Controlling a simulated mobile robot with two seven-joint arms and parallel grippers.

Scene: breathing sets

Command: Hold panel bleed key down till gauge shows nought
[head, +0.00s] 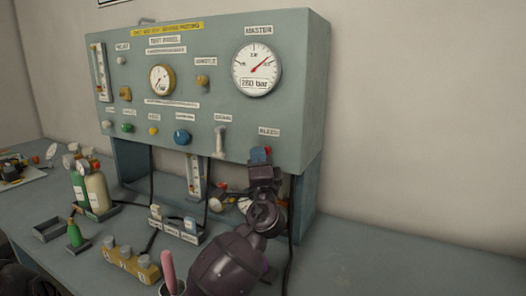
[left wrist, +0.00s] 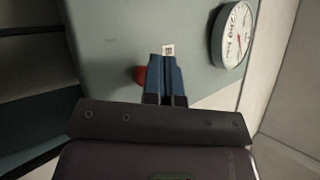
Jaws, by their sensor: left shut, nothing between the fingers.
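The test panel (head: 305,60) is a grey-green box with gauges and knobs. Its master gauge (head: 256,70) reads 280 bar, with the red needle pointing up and right; part of its dial shows in the left wrist view (left wrist: 236,35). The red bleed key (head: 267,150) sits under the BLEED label (head: 269,132), mostly hidden by my gripper. It also shows in the left wrist view (left wrist: 140,76), left of the fingers and partly behind them. My left gripper (head: 258,157) is shut and empty, its blue fingertips (left wrist: 166,62) close to the key. I cannot tell whether they touch it.
A white lever (head: 220,141) and a blue knob (head: 182,137) are left of the key. Small cylinders (head: 97,190), a yellow block with knobs (head: 130,264) and a pink-handled tool (head: 168,272) stand on the bench. The bench at right (head: 390,265) is clear.

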